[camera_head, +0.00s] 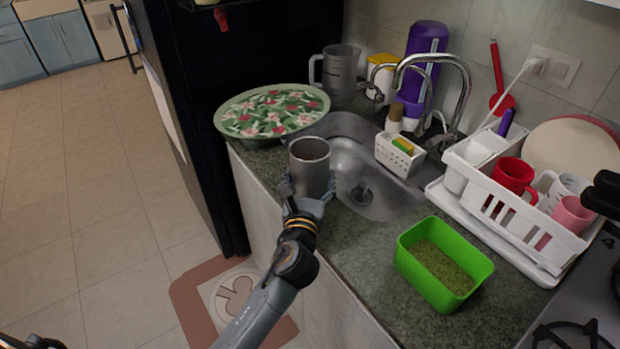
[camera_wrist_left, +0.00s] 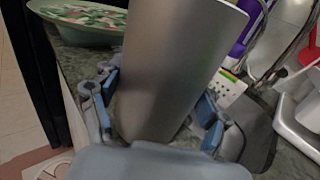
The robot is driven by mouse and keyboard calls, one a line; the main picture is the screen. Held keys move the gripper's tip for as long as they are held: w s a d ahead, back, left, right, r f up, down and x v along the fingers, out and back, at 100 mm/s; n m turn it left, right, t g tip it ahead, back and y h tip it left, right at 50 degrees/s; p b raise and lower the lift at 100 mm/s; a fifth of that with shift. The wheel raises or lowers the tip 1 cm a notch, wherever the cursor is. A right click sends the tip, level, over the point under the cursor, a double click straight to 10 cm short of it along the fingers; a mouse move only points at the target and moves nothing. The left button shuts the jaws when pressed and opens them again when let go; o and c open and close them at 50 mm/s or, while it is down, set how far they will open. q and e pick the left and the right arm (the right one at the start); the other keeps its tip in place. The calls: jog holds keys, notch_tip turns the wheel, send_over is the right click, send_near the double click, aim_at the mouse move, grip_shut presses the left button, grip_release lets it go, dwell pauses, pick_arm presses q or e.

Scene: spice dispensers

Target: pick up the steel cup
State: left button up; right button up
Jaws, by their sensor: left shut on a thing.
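The steel cup (camera_head: 310,168) is a plain grey metal cylinder. It is upright at the front edge of the counter, by the left front of the sink. My left gripper (camera_head: 307,193) is shut around its lower part. In the left wrist view the cup (camera_wrist_left: 175,65) fills the middle, between the blue-padded fingers of my left gripper (camera_wrist_left: 160,112). The cup's base is hidden by the gripper, so I cannot tell whether it touches the counter. My right gripper is not in view.
A floral tray (camera_head: 225,125) lies left of the sink (camera_head: 400,205). A larger grey mug (camera_head: 340,70) stands behind. A green container (camera_head: 408,262) is on the counter at right, near a white dish rack (camera_head: 535,240). A curved faucet (camera_head: 465,85) rises behind the sink.

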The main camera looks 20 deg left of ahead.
aim_at(294, 159)
pick_arm(q)
notch_tip(294, 159, up, 3)
jog(key=shift+f, duration=0.2)
jog(key=shift+s+a+r+p, duration=0.1)
jog(key=shift+s+r+p, duration=0.05)
jog(key=shift+r+p, duration=0.2)
jog(key=s+r, duration=0.1)
jog(key=s+a+r+p, duration=0.1)
jog(key=r, duration=0.1)
jog(key=s+r, duration=0.2)
jog(key=shift+a, duration=0.4)
jog(key=s+a+r, duration=0.4)
jog(key=s, duration=0.4)
jog(key=shift+d+r, duration=0.1)
